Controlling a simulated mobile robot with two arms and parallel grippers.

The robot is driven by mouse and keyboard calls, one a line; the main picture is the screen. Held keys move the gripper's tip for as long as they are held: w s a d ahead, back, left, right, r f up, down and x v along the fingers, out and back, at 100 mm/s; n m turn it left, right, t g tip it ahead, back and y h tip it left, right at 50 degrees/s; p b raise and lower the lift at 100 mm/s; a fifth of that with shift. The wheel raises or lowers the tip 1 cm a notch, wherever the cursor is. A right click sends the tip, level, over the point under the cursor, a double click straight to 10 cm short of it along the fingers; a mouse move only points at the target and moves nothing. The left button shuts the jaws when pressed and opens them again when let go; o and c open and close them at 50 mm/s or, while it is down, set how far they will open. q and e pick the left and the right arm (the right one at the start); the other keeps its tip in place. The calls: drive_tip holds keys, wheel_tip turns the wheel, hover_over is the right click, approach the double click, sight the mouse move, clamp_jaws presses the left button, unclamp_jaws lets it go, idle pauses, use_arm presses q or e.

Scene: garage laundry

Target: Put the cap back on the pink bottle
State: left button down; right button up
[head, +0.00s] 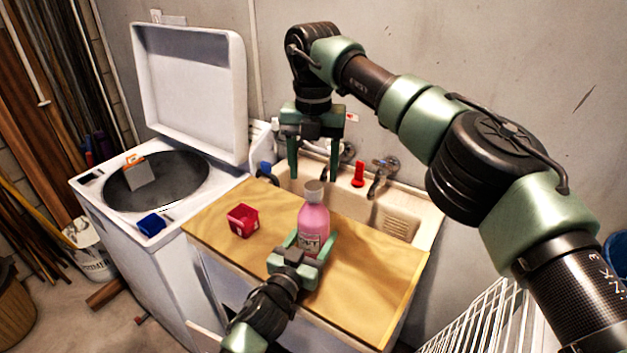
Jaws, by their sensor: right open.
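The pink bottle (313,222) stands upright on the wooden worktop. A pale grey piece (313,190), which looks like the cap, sits at the top of its neck; I cannot tell how firmly it is seated. My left gripper (308,243) has its fingers on both sides of the bottle's lower body and appears closed on it. My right gripper (313,176) points down just above the bottle. Its two fingers are spread apart, with the pale piece just below the gap, and it holds nothing.
A red open container (243,220) stands on the wooden worktop (370,280) left of the bottle. Behind is a sink (400,222) with taps. A white washer (130,240) with its lid raised stands at left, a blue box (151,225) on its edge. The worktop's right part is clear.

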sight(307, 247)
drive_tip(key=shift+r, duration=1.7)
use_arm(q)
drive_tip(key=shift+c, duration=1.1)
unclamp_jaws()
drive_tip(key=shift+s, duration=0.1)
drive_tip(key=b+v, duration=0.1)
drive_tip(key=v, duration=0.6)
drive_tip(key=shift+s+a, duration=0.15)
drive_tip(key=shift+s, duration=0.15)
use_arm(e)
drive_tip(key=shift+f, duration=0.5)
